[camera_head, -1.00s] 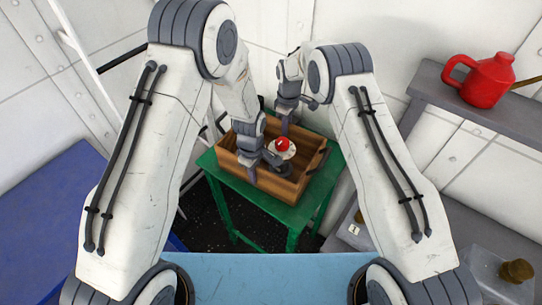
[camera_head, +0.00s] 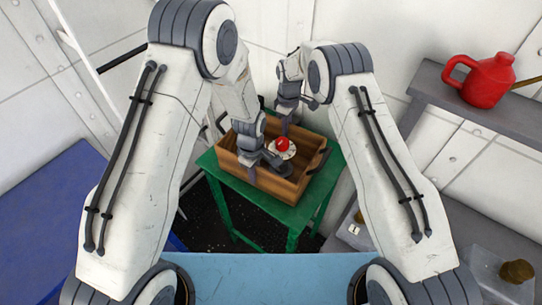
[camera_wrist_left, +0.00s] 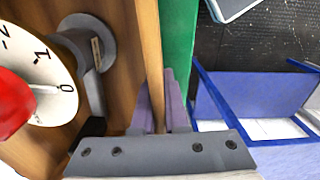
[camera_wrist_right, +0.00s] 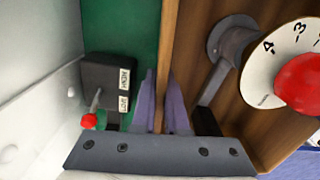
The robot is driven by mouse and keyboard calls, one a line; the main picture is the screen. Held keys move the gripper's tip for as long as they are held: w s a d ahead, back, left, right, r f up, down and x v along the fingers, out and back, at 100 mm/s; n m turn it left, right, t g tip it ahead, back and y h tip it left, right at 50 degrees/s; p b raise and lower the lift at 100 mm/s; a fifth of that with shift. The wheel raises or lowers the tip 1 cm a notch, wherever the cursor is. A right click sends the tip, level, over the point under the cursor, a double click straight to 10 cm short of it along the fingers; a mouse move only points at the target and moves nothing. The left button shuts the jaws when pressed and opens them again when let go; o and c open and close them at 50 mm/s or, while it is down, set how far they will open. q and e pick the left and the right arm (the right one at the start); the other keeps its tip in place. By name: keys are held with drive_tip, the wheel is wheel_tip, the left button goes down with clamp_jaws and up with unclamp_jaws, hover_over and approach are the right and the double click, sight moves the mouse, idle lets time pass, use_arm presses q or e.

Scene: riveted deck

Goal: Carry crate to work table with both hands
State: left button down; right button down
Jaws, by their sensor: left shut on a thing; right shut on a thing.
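A brown wooden crate (camera_head: 284,189) stands on a green table (camera_head: 228,183). A white numbered dial with a red knob (camera_head: 283,143) sits inside it. My left gripper (camera_head: 252,176) is shut on the crate's near wall. In the left wrist view its fingers (camera_wrist_left: 158,115) straddle the wall (camera_wrist_left: 148,50). My right gripper (camera_head: 285,127) is at the far wall. In the right wrist view its fingers (camera_wrist_right: 161,112) are shut on both sides of that wall (camera_wrist_right: 169,50). The crate looks level; I cannot tell whether it touches the table.
A blue table (camera_head: 50,205) is at the left. A grey shelf (camera_head: 440,95) at the right holds a red can (camera_head: 487,82). In the right wrist view a dark box (camera_wrist_right: 107,78) with labels and a red-tipped lever (camera_wrist_right: 90,121) is beside the crate's outer side. Walls stand close behind.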

use_arm(q)
drive_tip(key=shift+r, duration=0.2)
use_arm(e)
drive_tip(key=shift+w+r, duration=0.1)
drive_tip(key=shift+r, duration=0.15)
